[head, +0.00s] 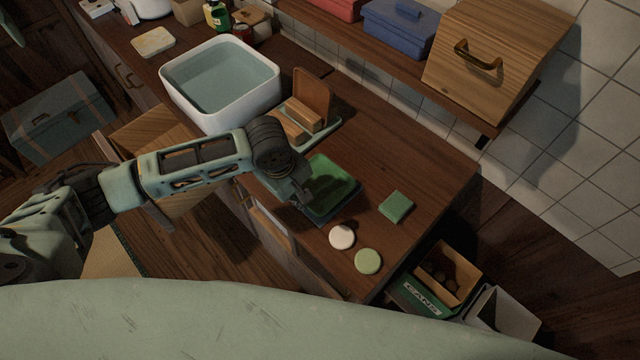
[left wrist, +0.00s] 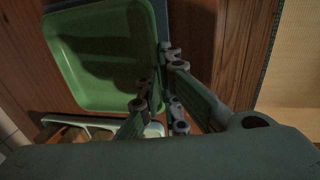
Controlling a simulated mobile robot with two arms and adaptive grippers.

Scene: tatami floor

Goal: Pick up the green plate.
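The green plate (head: 332,181) is square with a raised rim and lies on the wooden counter, on top of a dark blue piece that shows along its edge. In the left wrist view the green plate (left wrist: 98,62) fills the upper left. My left gripper (head: 301,201) is at the plate's left edge in the head view. In the left wrist view its fingers (left wrist: 160,82) are at the plate's rim, one on each side of it. Shadow hides whether they press on the rim. My right gripper is not in view.
A white basin (head: 178,88) and a rack with wooden pieces (head: 311,95) stand behind the plate. A green sponge-like square (head: 396,207), a white disc (head: 342,237) and a pale green disc (head: 368,261) lie nearby. A shelf with a wooden box (head: 490,75) hangs above.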

